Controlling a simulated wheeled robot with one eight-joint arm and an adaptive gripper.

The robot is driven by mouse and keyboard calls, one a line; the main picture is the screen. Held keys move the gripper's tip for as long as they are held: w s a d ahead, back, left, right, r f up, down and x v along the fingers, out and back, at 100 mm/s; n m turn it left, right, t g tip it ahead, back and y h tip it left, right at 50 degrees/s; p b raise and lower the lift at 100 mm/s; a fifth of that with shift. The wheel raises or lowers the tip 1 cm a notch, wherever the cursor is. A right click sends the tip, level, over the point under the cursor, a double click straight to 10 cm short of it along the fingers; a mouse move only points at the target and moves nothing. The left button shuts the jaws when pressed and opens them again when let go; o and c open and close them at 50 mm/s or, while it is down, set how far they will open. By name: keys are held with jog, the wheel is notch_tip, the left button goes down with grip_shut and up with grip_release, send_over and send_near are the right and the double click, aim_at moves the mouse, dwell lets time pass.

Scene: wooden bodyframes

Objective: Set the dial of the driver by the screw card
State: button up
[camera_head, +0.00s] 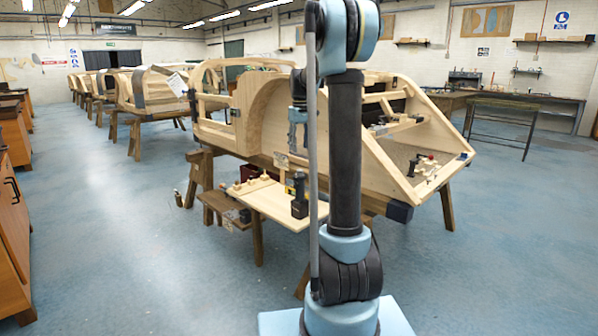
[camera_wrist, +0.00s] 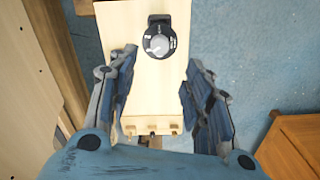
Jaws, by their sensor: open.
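The driver (camera_head: 299,196) stands upright on a pale wooden shelf board (camera_head: 268,205) beside the bodyframe, partly beside my arm in the head view. In the wrist view its dark round top with a grey dial (camera_wrist: 158,43) lies ahead, between and beyond my fingertips. Pale marks ring the dial, too small to read. My gripper (camera_wrist: 156,72) is open and empty, one finger on each side, over the board and apart from the driver. A small pale card (camera_head: 281,161) shows above the board in the head view; I cannot tell whether it is the screw card.
Small wooden pieces (camera_head: 250,182) lie on the board's left part. The wooden bodyframe (camera_head: 262,118) rises close behind it on trestles. Clamps (camera_head: 425,168) sit at its right end. A brown cabinet (camera_head: 12,225) stands at far left. The blue floor at left is clear.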

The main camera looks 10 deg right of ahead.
aim_at(300, 170)
notch_tip(300, 170, down, 11)
jog(key=shift+r, duration=0.1)
dwell(0.3)
jog(key=shift+c, duration=0.2)
jog(key=c, duration=1)
jog(key=shift+a, duration=0.15)
jog(key=shift+c, duration=0.2)
